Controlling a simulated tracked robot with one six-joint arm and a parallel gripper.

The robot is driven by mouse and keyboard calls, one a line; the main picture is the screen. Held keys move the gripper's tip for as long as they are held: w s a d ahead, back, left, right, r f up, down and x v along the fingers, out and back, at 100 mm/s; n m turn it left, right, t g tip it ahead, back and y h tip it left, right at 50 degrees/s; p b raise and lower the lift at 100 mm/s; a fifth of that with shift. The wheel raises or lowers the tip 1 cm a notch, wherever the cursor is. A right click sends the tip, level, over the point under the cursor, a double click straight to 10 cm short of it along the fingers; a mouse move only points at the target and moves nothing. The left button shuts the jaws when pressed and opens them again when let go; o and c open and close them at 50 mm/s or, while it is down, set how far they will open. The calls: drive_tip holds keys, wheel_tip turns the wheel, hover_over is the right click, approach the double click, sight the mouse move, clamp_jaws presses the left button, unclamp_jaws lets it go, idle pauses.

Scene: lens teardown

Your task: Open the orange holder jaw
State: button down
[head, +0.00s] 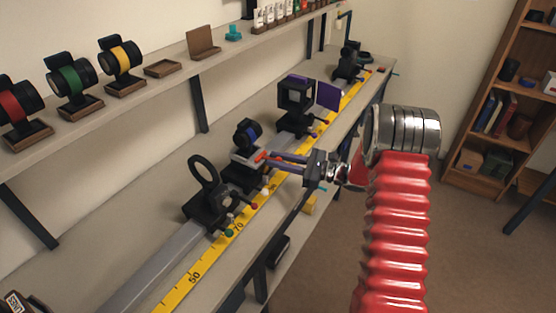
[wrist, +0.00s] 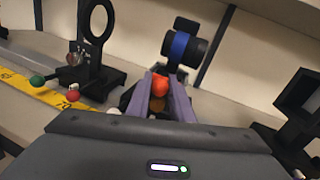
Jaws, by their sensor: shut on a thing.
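The orange holder jaw (wrist: 160,85) sits between the two grey-purple fingers of my gripper (wrist: 163,92) in the wrist view. The gripper is shut on it. In the head view my gripper (head: 268,159) reaches in from the right to the holder on the rail, and a bit of the orange jaw (head: 261,156) shows at its fingertips. A black lens with a blue band (head: 248,134) is at this holder, just behind the fingertips; it also shows in the wrist view (wrist: 181,46). The fingers hide much of the holder's base.
A black ring holder (head: 203,174) stands on the rail to the left, with coloured knobs in front. A square black holder (head: 295,96) with a purple plate stands farther right. A yellow scale (head: 182,288) runs along the bench. Banded lenses stand on the shelf above.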

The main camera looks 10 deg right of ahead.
drive_tip(key=c, duration=1.6)
unclamp_jaws()
drive_tip(key=v, duration=1.3)
drive_tip(key=shift+s+d+f, duration=0.1)
drive_tip(key=shift+s+d, duration=0.05)
drive_tip(key=shift+d, duration=0.25)
